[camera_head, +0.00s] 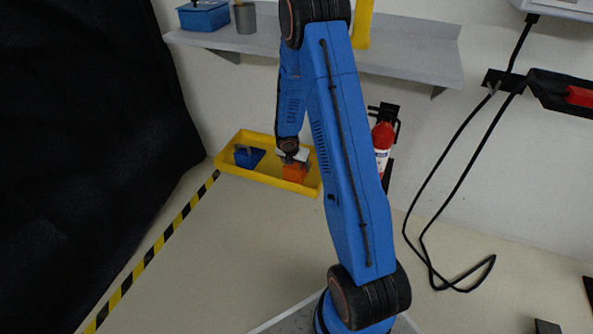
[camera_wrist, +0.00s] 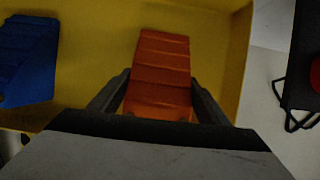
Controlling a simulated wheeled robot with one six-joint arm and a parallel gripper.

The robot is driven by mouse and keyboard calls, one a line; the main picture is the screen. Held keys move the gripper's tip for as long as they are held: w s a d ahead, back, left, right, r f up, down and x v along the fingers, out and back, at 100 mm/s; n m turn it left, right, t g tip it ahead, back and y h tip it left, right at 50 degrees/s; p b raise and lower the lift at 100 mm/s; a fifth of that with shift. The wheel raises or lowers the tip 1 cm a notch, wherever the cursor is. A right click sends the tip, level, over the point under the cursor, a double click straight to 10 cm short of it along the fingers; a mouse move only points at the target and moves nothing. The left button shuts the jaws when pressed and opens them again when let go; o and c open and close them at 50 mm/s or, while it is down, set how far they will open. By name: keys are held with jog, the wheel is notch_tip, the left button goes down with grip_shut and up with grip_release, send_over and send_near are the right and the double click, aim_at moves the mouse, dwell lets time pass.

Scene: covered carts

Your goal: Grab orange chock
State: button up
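The orange chock (camera_head: 295,172) sits in the right part of a yellow tray (camera_head: 262,178) on the floor by the wall. In the wrist view the orange chock (camera_wrist: 162,68) lies between the two dark fingers of my gripper (camera_wrist: 158,95). The fingers stand apart, one on each side of the chock's near end, with a narrow gap visible at the left. In the head view my gripper (camera_head: 292,158) is right above the chock, and its fingertips are hard to make out.
A blue chock (camera_head: 248,157) lies in the left part of the tray; it shows in the wrist view (camera_wrist: 28,60). A red fire extinguisher (camera_head: 382,142) stands right of the tray. A grey shelf (camera_head: 410,55) is above. Black cables (camera_head: 440,200) hang at the right.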

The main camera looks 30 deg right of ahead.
jog(key=c, duration=0.6)
jog(key=shift+c, duration=0.2)
jog(key=shift+r, duration=0.1)
